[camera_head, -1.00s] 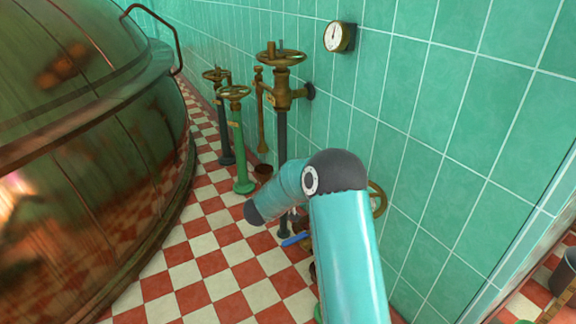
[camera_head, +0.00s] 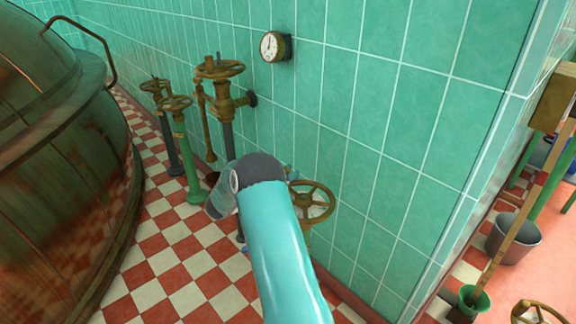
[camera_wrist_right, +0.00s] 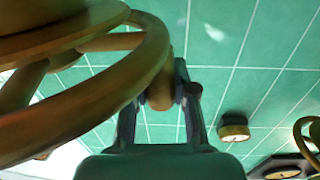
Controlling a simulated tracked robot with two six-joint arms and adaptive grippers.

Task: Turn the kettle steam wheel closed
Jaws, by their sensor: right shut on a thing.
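In the right wrist view, my right gripper (camera_wrist_right: 162,95) is shut on a rounded brown handle at the rim of a brass wheel (camera_wrist_right: 95,105). The wheel fills the left of that view, close to the camera. In the head view, my right arm hides most of the gripper. A spoked brass handwheel (camera_head: 327,207) shows just right of that arm, near the wall. I cannot tell for sure from the head view which wheel is held. The large copper kettle (camera_head: 60,170) stands at the left. My left gripper is not in view.
Several other valve wheels, including a taller brass one (camera_head: 220,69) and one on a green post (camera_head: 176,103), stand by the tiled wall left of my arm. A gauge (camera_head: 270,46) is on the wall. A grey bucket (camera_head: 515,240) stands at the right, past the wall corner.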

